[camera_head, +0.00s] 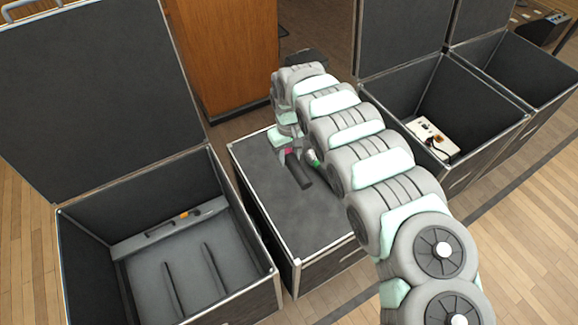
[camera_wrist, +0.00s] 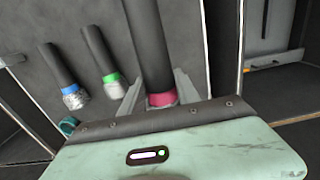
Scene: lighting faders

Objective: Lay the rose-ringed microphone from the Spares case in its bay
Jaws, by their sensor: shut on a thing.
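The rose-ringed microphone (camera_wrist: 152,45) is in my gripper (camera_wrist: 160,90), whose two fingers stand either side of it by the rose ring. Its dark handle points away from the gripper; its head is hidden behind the gripper body. In the head view the microphone (camera_head: 298,172) hangs over or near the grey top of the middle case (camera_head: 315,225); I cannot tell whether it touches. My gripper (camera_head: 287,150) is partly hidden by my arm there. The open case at left (camera_head: 150,235) holds a grey panel with narrow ridges and an orange tab. I cannot read any Spares label.
A blue-ringed (camera_wrist: 62,75) and a green-ringed microphone (camera_wrist: 101,60) lie beside the held one. A teal ring (camera_wrist: 68,126) shows near them. A case at right holds a white box (camera_head: 433,138). Raised lids and a wooden cabinet (camera_head: 225,55) stand behind.

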